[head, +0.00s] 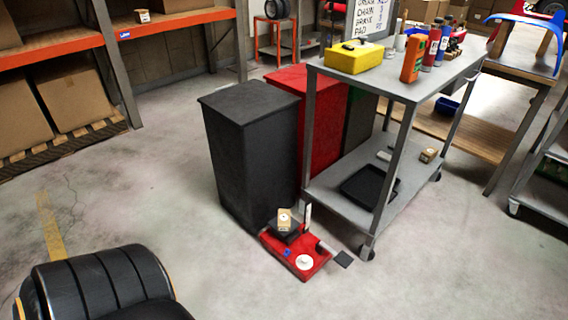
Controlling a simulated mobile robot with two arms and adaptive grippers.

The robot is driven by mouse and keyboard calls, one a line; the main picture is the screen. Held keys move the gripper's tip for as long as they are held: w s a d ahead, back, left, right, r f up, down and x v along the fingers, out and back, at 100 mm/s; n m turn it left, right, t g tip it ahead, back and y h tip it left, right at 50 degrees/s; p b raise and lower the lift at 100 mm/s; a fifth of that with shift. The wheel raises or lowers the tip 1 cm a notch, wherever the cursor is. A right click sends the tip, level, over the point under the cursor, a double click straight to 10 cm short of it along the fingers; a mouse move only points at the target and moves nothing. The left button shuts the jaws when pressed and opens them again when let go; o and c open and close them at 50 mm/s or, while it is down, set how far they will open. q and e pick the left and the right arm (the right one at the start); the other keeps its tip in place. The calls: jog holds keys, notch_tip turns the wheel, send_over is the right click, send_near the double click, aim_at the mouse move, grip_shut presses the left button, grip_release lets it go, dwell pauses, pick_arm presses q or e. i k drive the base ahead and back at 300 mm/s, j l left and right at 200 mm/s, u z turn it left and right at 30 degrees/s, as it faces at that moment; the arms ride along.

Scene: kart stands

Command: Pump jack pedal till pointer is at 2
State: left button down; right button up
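A red jack (316,267) sits on the floor in the head view, in front of the black bin and beside the cart. A small black pedal (343,259) sticks out at its right side. A white round disc (304,262) and a small blue part (287,252) are on its base. A black pad (283,236) at its back carries a small tan block (284,218). A thin white upright plate (308,215) stands beside the pad. The pointer and any numbers are too small to read. Neither gripper is in view.
A black bin (250,150) and a red bin (325,120) stand behind the jack. A grey wheeled cart (330,190) stands close at its right, with bottles and a yellow case (353,56) on top. The floor in front of the jack is clear.

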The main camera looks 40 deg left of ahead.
aim_at(342, 257)
jog(key=i+l, duration=0.1)
jog(key=i, duration=0.65)
jog(key=i+l, duration=0.1)
jog(key=i, duration=0.65)
jog(key=u, duration=1.2)
